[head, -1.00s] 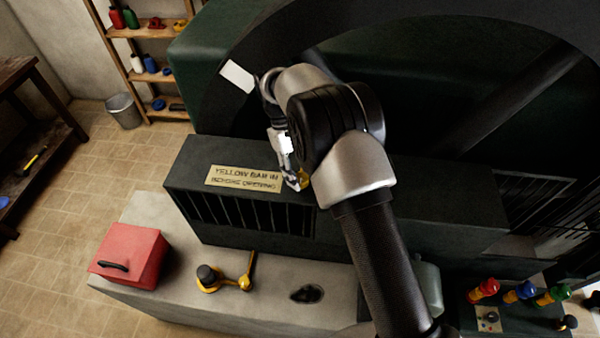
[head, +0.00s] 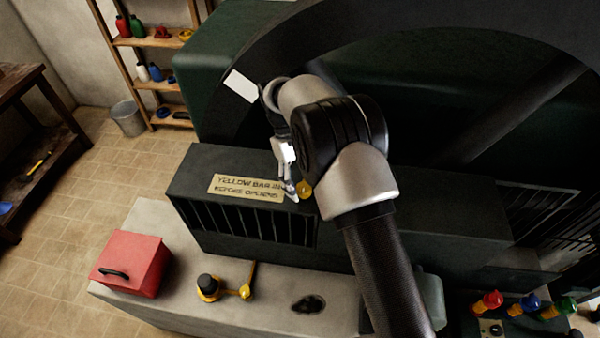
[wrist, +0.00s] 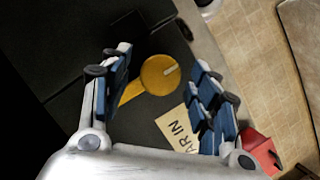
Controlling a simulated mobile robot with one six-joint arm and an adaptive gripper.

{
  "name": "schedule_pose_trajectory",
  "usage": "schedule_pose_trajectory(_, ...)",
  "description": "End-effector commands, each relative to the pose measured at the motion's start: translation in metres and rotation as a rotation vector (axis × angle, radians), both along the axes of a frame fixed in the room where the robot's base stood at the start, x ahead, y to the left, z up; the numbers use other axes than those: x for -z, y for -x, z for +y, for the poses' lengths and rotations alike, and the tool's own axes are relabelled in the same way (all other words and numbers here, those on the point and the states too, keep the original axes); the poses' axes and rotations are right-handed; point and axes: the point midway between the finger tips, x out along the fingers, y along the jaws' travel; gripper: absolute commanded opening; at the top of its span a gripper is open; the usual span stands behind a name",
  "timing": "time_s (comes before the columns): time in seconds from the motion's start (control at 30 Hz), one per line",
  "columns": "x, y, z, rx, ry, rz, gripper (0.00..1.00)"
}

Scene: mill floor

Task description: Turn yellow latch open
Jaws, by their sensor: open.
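In the head view the latch (head: 304,190) shows just right of my fingers, beside the lettered plate. My gripper (wrist: 164,66) is open, with one blue-padded finger on each side of the latch disc in the wrist view and nothing held. In the head view my gripper (head: 291,193) hangs over the top of the housing. I cannot tell whether a finger touches the latch.
A cream plate (head: 246,187) reading about a yellow bar is beside the latch. Below stand a red box (head: 131,265) and a yellow crank with a black knob (head: 208,283) on a grey ledge. Coloured knobs (head: 520,291) are at lower right. A large dark wheel rises behind.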

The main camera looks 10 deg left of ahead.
Motion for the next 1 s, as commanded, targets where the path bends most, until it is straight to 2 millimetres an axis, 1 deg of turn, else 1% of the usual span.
schedule_pose_trajectory(0.17, -0.023, -0.007, 0.008, -0.002, -0.003, -0.004, 0.56)
schedule_pose_trajectory(0.4, -0.072, -0.020, 0.024, -0.001, -0.003, -0.004, 0.56)
schedule_pose_trajectory(0.5, -0.087, -0.024, 0.028, 0.000, -0.002, -0.003, 0.56)
schedule_pose_trajectory(0.7, -0.102, -0.028, 0.033, 0.000, -0.001, -0.002, 0.56)
schedule_pose_trajectory(0.8, -0.107, -0.029, 0.034, 0.000, -0.001, -0.001, 0.56)
schedule_pose_trajectory(1.0, -0.109, -0.029, 0.034, -0.001, 0.000, 0.000, 0.56)
